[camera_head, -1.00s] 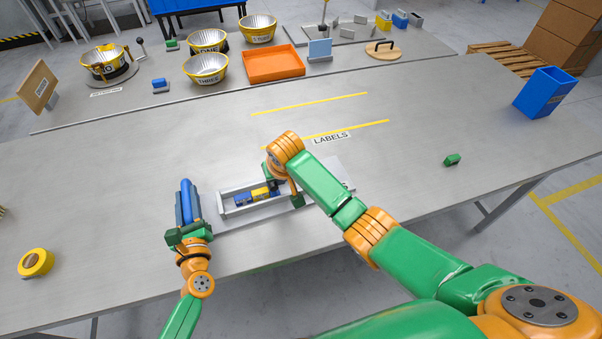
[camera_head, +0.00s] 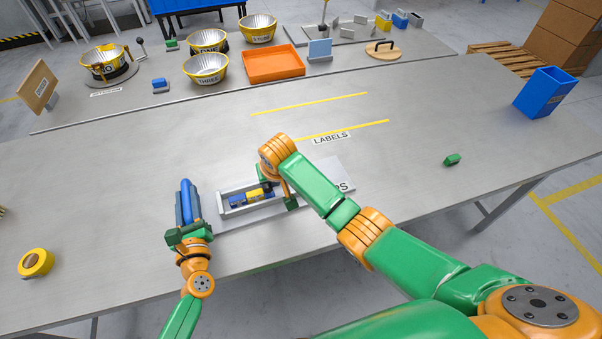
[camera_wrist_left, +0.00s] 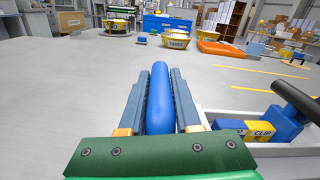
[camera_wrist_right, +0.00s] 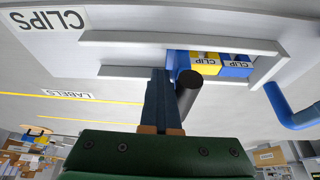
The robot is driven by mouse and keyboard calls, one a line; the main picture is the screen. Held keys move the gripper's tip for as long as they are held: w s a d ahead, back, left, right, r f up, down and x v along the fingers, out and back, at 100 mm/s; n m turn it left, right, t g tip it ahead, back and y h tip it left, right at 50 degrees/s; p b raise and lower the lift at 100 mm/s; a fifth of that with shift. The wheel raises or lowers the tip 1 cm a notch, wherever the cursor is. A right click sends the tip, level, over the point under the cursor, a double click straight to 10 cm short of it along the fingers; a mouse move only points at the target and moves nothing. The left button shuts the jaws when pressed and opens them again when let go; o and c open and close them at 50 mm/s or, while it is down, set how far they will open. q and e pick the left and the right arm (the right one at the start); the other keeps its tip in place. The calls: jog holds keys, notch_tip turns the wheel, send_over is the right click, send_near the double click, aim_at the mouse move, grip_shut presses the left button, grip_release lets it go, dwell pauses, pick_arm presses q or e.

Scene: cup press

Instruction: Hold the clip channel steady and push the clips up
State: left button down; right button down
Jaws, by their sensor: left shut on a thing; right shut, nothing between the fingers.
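The clip channel (camera_head: 232,189) is a pale trough on a light plate. Yellow and blue clips (camera_wrist_right: 206,64) sit in a row at its left end in the head view. A blue block with a dark round knob (camera_wrist_right: 189,80) stands right of them there; it also shows in the left wrist view (camera_wrist_left: 295,97). My left gripper (camera_wrist_left: 160,75) is shut on a blue rounded handle (camera_wrist_left: 158,105) beside the channel's left end. My right gripper (camera_wrist_right: 159,78) is shut and empty, its fingers at the channel next to the knob. Whether they touch it I cannot tell.
A CLIPS label (camera_wrist_right: 48,20) lies on the plate right of the channel in the head view. The table's middle is clear.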

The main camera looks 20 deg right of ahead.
pick_arm(q)
jog(key=shift+f, duration=0.15)
pick_arm(e)
jog(key=shift+a, duration=0.85)
jog(key=shift+d, duration=0.1)
jog(key=shift+d, duration=1.2)
notch_tip(320, 180, up, 10)
dwell(0.8)
pick_arm(q)
jog(key=c, duration=0.8)
grip_release()
jog(key=shift+o, duration=1.4)
jog(key=shift+w, duration=0.2)
pick_arm(e)
jog(key=shift+w+f, duration=0.15)
jog(key=shift+w, duration=0.05)
pick_arm(q)
jog(key=shift+s, duration=0.1)
